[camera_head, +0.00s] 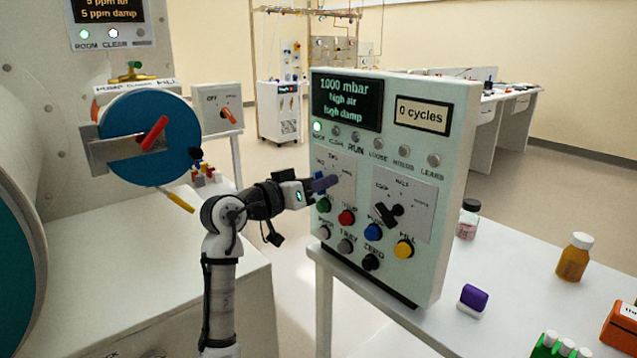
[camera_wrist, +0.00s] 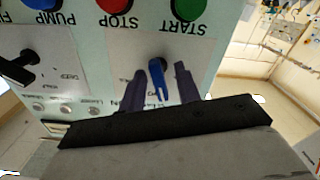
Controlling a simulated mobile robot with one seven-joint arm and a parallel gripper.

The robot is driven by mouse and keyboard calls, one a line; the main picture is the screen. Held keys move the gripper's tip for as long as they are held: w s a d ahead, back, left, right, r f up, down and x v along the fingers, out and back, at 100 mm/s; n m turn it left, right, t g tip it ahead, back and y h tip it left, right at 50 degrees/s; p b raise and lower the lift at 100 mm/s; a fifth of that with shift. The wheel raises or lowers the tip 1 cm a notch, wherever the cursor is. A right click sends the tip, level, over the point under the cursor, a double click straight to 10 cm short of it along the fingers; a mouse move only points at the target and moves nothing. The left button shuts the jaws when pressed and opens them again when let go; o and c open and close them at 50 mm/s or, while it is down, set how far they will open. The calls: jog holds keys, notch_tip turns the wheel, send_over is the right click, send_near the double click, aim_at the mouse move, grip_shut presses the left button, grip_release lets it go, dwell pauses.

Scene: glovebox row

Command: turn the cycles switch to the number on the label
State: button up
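The pale green control panel (camera_head: 450,190) carries a switch plate (camera_head: 345,162) on its left, marked with small words, "TWO" among them. In the wrist view, which is upside down, the blue switch knob (camera_wrist: 157,78) stands between my fingers. My gripper (camera_head: 326,184) is at this plate and hides the knob in the head view. Its purple-grey fingers are apart, one on each side of the knob, with gaps visible. A white display (camera_head: 423,114) reads "0 cycles". I cannot make out a label giving the number to set.
A black-handled switch (camera_head: 390,212) sits to the right, also in the wrist view (camera_wrist: 20,68). Coloured buttons lie just below the plate, including green (camera_head: 323,205) and red (camera_head: 347,217). A purple-topped block (camera_head: 473,299) and an amber bottle (camera_head: 574,258) stand on the right bench.

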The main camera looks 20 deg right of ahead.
jog(key=shift+a, duration=0.1)
jog(key=b+v, duration=0.2)
jog(key=v, duration=1.1)
jog(key=shift+s+a, duration=0.15)
jog(key=shift+a, duration=0.2)
